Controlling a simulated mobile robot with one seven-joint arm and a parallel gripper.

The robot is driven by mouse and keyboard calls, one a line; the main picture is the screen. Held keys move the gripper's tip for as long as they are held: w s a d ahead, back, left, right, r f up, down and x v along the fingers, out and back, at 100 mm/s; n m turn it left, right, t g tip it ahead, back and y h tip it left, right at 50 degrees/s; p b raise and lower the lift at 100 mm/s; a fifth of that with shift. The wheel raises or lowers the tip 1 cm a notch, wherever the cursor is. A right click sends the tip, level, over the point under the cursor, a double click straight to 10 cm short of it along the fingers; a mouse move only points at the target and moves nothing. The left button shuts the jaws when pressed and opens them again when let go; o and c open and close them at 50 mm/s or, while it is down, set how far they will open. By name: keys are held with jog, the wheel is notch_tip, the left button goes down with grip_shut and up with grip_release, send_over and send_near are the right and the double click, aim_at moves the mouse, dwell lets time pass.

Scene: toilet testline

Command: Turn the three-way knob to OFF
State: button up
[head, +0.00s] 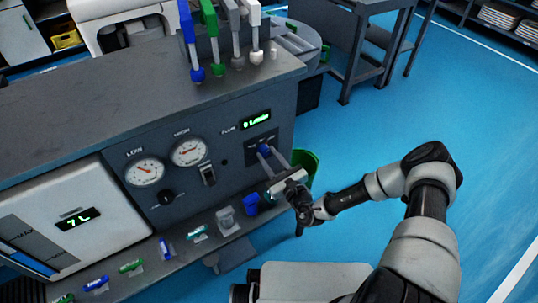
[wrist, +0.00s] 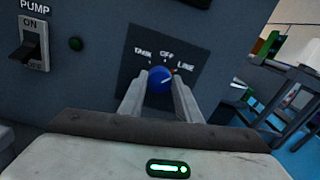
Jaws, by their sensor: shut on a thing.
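The three-way knob is a blue round knob (wrist: 160,80) on a dark plate (wrist: 138,60) marked TANK, OFF and LINE. A pale line on the knob points up and right, towards the LINE side. In the head view the knob (head: 264,150) shows on the panel's right part. My gripper (wrist: 160,84) has one finger on each side of the knob and is shut on it. My gripper also shows in the head view (head: 272,158), reaching to the panel from the right.
Two gauges (head: 145,171) and a FLOW display (head: 256,120) are on the same panel. A ledge with small coloured parts (head: 131,265) runs below. Open blue floor lies right.

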jog(key=n+p, duration=0.4)
jog(key=shift+a+r, duration=0.1)
jog(key=n+p, duration=0.2)
jog(key=n, duration=0.3)
jog(key=shift+s+f+y+p, duration=0.1)
jog(key=shift+f+y+p, duration=0.2)
jog(key=shift+p, duration=0.1)
jog(key=o, duration=1.1)
jog(key=shift+c, duration=0.2)
